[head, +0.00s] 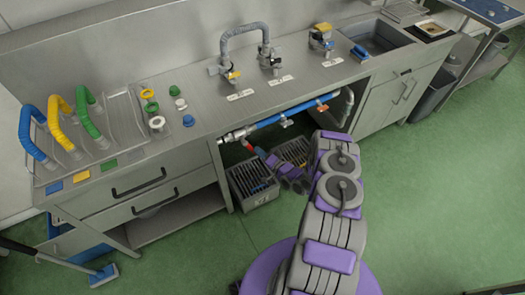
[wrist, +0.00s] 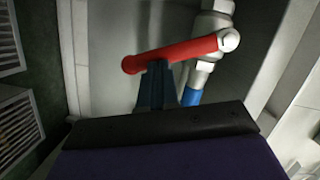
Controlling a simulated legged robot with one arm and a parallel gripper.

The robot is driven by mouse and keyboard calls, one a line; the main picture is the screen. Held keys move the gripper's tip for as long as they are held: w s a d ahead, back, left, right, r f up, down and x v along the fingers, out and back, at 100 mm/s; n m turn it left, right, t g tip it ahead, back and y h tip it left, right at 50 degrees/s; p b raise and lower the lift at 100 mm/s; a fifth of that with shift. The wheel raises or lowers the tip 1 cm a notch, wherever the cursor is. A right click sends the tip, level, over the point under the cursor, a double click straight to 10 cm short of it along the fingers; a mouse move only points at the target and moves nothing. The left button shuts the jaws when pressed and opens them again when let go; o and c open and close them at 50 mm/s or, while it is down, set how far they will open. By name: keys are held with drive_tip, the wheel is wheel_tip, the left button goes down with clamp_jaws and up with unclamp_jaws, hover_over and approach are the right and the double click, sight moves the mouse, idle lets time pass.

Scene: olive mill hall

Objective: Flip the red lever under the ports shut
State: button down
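The red lever (wrist: 180,51) crosses the upper middle of the wrist view. Its right end joins a metal valve fitting (wrist: 216,20) above a short blue pipe length (wrist: 193,88). In the head view the lever (head: 246,145) is a small red piece under the counter, near the left end of the blue pipe (head: 290,113). My gripper (wrist: 158,76) has its dark fingertips at the lever's underside, left of the valve. They overlap the lever in the picture; contact and the finger gap cannot be made out. In the head view my gripper (head: 262,153) reaches under the counter.
Grey slatted crates (head: 252,184) stand on the floor below the pipe. The counter front (head: 165,171) with drawers is to the left and a cabinet (head: 393,97) to the right. Taps (head: 270,58) stand on the counter above. Green floor (head: 430,190) is clear at right.

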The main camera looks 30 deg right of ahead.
drive_tip(key=shift+a+f, duration=0.4)
drive_tip(key=shift+a, duration=0.35)
drive_tip(key=shift+a+f, duration=0.35)
drive_tip(key=shift+a, duration=0.35)
drive_tip(key=shift+s+a, duration=0.1)
drive_tip(key=shift+f, duration=0.1)
